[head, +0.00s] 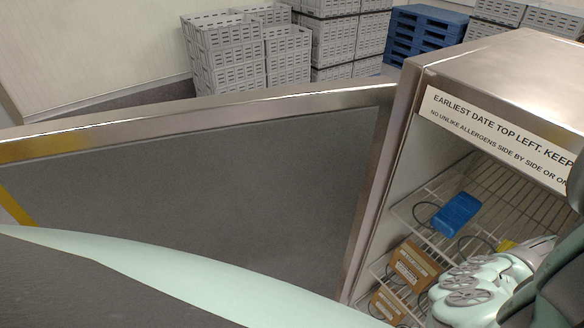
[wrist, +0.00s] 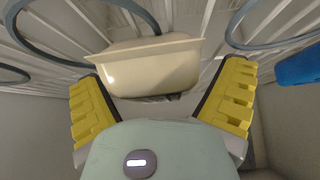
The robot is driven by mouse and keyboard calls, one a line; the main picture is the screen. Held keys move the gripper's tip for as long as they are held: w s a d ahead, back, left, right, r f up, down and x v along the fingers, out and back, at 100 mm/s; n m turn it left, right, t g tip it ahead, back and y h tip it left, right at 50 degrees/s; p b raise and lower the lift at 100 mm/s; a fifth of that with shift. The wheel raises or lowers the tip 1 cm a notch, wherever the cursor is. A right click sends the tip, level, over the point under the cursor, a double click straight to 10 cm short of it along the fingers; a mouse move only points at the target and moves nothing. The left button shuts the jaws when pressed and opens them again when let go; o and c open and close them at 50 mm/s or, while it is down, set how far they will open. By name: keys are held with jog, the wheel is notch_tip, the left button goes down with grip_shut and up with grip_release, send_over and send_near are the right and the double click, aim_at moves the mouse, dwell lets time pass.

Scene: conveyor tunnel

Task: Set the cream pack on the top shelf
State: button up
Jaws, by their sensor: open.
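The cream pack (wrist: 150,65), a pale tub with a wide rim, sits between my gripper's yellow fingers in the wrist view. My gripper (wrist: 160,105) is open, with a gap at each side of the pack. The pack appears to rest on or just at the wire top shelf (wrist: 45,70); exact contact is unclear. In the head view the top shelf (head: 487,175) is inside the open steel cabinet (head: 490,70). My gripper (head: 507,245) reaches in there, mostly hidden by my arm, and I cannot make out the cream pack.
A blue pack (head: 456,214) lies on the top shelf, left of my gripper. Brown boxes (head: 412,266) stand on the shelf below. Dark rings (wrist: 135,15) mark the wire shelf. The open door (head: 200,180) spans the left. A label (head: 500,130) runs along the cabinet's top edge.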

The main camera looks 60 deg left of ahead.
jog(key=shift+b+v, duration=1)
jog(key=shift+v, duration=1.05)
jog(key=b+v, duration=0.2)
jog(key=v, duration=0.6)
jog(key=shift+b, duration=0.4)
